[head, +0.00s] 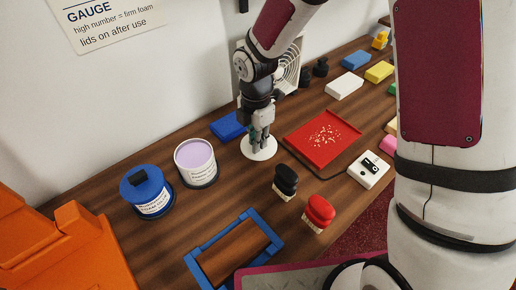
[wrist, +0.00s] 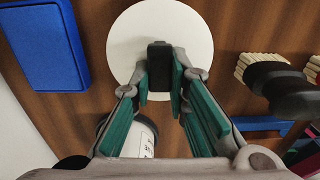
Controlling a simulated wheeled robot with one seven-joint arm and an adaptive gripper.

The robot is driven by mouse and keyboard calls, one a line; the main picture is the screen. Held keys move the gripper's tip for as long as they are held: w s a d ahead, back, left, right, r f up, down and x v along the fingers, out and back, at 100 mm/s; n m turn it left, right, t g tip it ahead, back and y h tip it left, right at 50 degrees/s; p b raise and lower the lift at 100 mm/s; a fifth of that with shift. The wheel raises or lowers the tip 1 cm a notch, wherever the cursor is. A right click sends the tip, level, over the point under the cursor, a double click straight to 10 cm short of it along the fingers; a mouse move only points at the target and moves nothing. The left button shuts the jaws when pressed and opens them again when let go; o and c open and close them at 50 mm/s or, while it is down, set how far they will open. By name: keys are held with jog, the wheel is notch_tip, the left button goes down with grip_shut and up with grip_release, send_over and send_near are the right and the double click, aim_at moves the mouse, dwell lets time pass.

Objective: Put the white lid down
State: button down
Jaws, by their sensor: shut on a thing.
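The white lid (head: 260,153) is a flat round disc with a dark knob, low over or on the wooden counter between the blue block and the red tray. In the wrist view the lid (wrist: 118,42) lies beneath the fingers, with its black knob (wrist: 159,68) between them. My gripper (head: 259,137) points down and is shut on the knob; its green-padded fingers also show in the wrist view (wrist: 160,85). I cannot tell whether the lid touches the counter. An open tub of lilac contents (head: 195,161) stands to the left of the lid.
A blue-lidded tub (head: 147,191), a blue block (head: 228,126) and a red tray with crumbs (head: 300,149) surround the lid. Black (head: 286,180) and red (head: 318,212) brushes and a blue frame (head: 268,229) stand nearer. Bare counter (head: 232,190) lies in front of the lid.

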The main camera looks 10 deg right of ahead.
jog(key=shift+a+f, duration=0.1)
jog(key=shift+f, duration=1.9)
jog(key=shift+f, duration=0.2)
jog(key=c, duration=1.6)
grip_release()
jog(key=shift+o, duration=0.2)
jog(key=shift+s+r, duration=0.1)
jog(key=shift+r, duration=0.05)
